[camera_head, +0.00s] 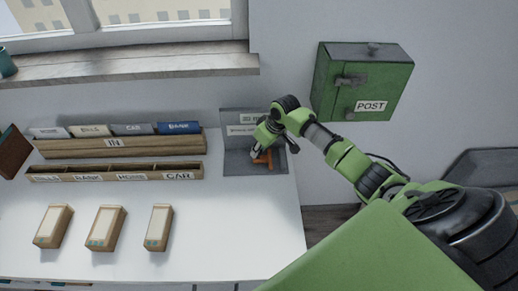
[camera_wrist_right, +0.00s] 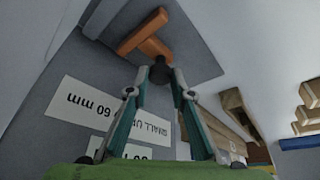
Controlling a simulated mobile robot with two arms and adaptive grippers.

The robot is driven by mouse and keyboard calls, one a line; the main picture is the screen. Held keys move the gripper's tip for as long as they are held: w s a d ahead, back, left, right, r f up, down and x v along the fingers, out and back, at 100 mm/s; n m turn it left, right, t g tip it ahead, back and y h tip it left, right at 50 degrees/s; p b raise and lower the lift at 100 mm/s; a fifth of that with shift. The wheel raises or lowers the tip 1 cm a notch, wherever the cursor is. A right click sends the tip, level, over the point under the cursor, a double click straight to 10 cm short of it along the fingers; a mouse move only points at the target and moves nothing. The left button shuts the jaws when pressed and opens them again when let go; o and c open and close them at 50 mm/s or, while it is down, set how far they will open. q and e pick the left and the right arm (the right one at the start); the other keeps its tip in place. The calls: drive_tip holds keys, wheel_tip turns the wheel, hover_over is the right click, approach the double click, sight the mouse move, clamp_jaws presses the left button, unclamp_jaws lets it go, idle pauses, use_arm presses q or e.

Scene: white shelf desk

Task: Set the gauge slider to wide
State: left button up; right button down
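The gauge is a grey board with a grey base and white labels (camera_head: 240,131), on the right end of the white desk. Its orange slider (camera_head: 263,157) is partly hidden by my right gripper (camera_head: 266,146) in the head view. In the right wrist view the orange T-shaped slider (camera_wrist_right: 143,33) lies just beyond my fingertips, with a dark knob (camera_wrist_right: 160,70) at its near end. The label "SMALL UP TO 60 mm" (camera_wrist_right: 108,112) appears upside down. My left gripper is not in view.
A green POST box (camera_head: 362,82) hangs on the wall to the right. Left of the gauge stand a wooden IN rack (camera_head: 120,147) with folders and a lower labelled sorting tray (camera_head: 115,172). Three small boxes (camera_head: 105,228) lie in front of them. The desk's front right is clear.

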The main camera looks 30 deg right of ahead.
drive_tip(key=w+a, duration=0.2)
drive_tip(key=a, duration=0.1)
drive_tip(key=a+p, duration=0.1)
drive_tip(key=shift+w+a, duration=0.35)
drive_tip(key=shift+w, duration=0.05)
drive_tip(key=shift+w+a, duration=0.25)
drive_tip(key=shift+a, duration=0.1)
drive_tip(key=shift+d, duration=0.1)
drive_tip(key=c, duration=1.8)
unclamp_jaws()
drive_tip(key=shift+r, duration=0.1)
drive_tip(key=v, duration=1.1)
drive_tip(key=shift+s+r, duration=0.2)
drive_tip(key=shift+r, duration=0.2)
drive_tip(key=shift+f, duration=0.1)
